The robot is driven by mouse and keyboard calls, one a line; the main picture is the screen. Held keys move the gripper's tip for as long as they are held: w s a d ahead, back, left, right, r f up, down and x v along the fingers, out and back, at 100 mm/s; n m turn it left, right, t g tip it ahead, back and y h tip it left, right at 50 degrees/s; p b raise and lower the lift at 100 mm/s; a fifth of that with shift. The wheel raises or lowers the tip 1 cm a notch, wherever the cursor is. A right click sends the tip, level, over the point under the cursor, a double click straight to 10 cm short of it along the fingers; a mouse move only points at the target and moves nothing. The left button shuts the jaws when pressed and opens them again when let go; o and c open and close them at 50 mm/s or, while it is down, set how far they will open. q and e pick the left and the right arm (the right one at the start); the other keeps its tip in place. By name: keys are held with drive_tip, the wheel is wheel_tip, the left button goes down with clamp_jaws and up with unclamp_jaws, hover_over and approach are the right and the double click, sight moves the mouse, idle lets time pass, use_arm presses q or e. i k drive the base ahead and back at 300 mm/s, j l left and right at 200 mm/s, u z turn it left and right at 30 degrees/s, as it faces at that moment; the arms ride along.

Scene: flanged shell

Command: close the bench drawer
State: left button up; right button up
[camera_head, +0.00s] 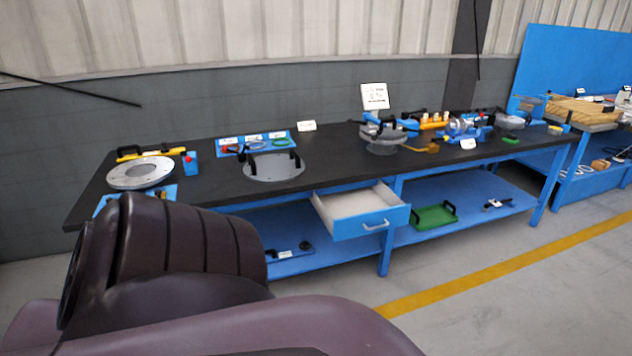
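The bench drawer (361,218) is blue-fronted with a pale, empty-looking inside. It hangs under the black bench top (330,152) and stands pulled out toward me. Its light metal handle (376,225) is on the front face. A large dark part of my own arm fills the lower left of the head view, apart from the drawer in the picture. Neither of my grippers shows.
The bench top bears a metal ring (141,173), a round grey plate (274,167) and several tools. A green tray (434,216) lies on the blue lower shelf (465,197). The floor (520,290) in front, with a yellow line, is clear.

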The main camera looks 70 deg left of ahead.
sight(354, 212)
drive_tip(key=j+u, duration=0.1)
drive_tip(key=u, duration=1.85)
drive_tip(key=i+u, duration=0.4)
drive_tip(key=i, duration=0.45)
